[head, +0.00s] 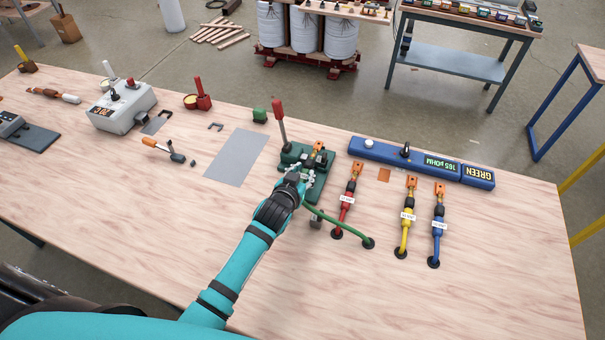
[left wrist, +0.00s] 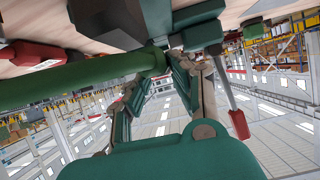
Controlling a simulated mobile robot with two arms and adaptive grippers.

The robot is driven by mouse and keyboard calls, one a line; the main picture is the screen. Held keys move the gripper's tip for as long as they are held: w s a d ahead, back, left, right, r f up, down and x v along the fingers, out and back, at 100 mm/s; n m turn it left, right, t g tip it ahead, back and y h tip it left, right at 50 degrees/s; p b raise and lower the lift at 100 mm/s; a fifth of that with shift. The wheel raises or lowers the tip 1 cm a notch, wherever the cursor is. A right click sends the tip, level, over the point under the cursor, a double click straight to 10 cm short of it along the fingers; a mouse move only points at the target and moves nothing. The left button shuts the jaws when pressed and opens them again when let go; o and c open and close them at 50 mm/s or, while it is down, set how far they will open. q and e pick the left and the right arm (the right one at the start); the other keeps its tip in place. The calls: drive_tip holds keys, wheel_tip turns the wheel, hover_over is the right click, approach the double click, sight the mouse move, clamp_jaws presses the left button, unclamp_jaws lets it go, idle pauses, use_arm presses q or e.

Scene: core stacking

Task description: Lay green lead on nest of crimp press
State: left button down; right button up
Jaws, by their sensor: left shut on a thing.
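The crimp press (head: 291,157) is a dark green block with a red-tipped lever (head: 278,108) standing up at its left. My left gripper (head: 305,178) is at the press's near side, shut on the green lead (head: 335,222). The lead's cable curves from a black grommet on the table up to the gripper. An orange-copper end with a black part (head: 318,149) shows over the press, just beyond the fingers. Whether it rests in the nest or hovers above it I cannot tell. In the left wrist view the green cable (left wrist: 80,82) runs into the fingers (left wrist: 172,62). My right gripper is not in view.
Red (head: 348,199), yellow (head: 407,218) and blue (head: 438,226) leads lie right of the press. A blue meter bar (head: 400,157) reading GREEN lies behind them. A grey mat (head: 237,157) lies left of the press. The front table area is clear.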

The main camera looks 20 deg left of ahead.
use_arm(q)
drive_tip(key=shift+f+b, duration=1)
drive_tip(key=shift+f, duration=0.6)
drive_tip(key=c, duration=1.1)
unclamp_jaws()
drive_tip(key=shift+o, duration=0.4)
drive_tip(key=shift+s+f, duration=0.1)
drive_tip(key=shift+s, duration=0.1)
drive_tip(key=v, duration=1.1)
drive_tip(key=shift+s+r, duration=0.3)
drive_tip(key=shift+r, duration=0.05)
